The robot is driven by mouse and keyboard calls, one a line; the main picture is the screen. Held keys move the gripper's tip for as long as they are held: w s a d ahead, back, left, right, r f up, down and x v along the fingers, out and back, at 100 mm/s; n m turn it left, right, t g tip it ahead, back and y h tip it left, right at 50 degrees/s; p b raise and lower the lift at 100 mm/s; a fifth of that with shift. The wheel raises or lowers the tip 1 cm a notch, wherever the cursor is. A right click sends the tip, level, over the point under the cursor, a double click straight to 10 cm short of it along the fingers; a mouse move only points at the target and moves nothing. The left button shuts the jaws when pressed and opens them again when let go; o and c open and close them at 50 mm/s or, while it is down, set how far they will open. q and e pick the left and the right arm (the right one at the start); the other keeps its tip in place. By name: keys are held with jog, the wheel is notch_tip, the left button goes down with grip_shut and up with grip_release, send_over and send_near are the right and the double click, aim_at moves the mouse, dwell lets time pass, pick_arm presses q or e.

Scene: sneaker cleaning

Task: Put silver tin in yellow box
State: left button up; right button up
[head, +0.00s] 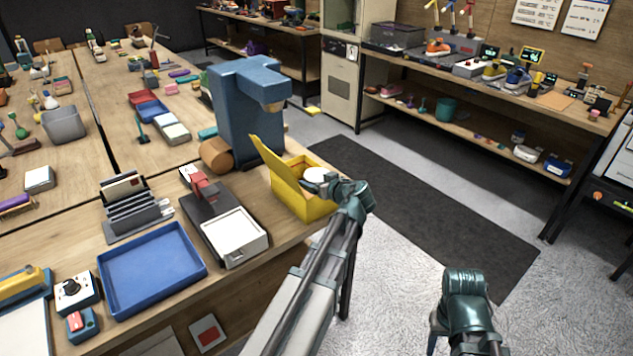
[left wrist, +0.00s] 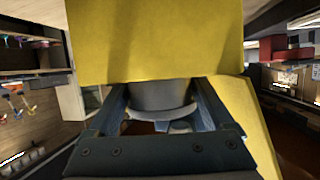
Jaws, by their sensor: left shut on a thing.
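The silver tin (head: 315,174) shows as a pale round top at the opening of the yellow box (head: 301,203), which stands at the table's right edge with its lid flap raised. My left gripper (head: 325,184) is at the box's right side and is shut on the tin. In the left wrist view, the grey tin (left wrist: 160,95) sits between the two fingers, with the yellow box (left wrist: 150,42) filling the top and right of it. Whether the tin touches the box floor is hidden. My right arm's wrist (head: 465,285) is over the floor at lower right; its fingers cannot be made out.
A tall blue machine (head: 238,115) stands just behind the box, with a brown cylinder (head: 216,155) beside it. A dark device with a white tray (head: 236,236) and a blue tray (head: 150,268) lie to the left. Open floor and a dark mat (head: 420,205) are to the right.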

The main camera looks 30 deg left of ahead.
pick_arm(q)
jog(key=shift+f, duration=0.2)
jog(key=o, duration=1.2)
jog(key=shift+r+p, duration=0.4)
jog(key=shift+r, duration=0.1)
jog(key=p+v, duration=0.5)
jog(key=v, duration=0.7)
jog(key=shift+r, duration=0.25)
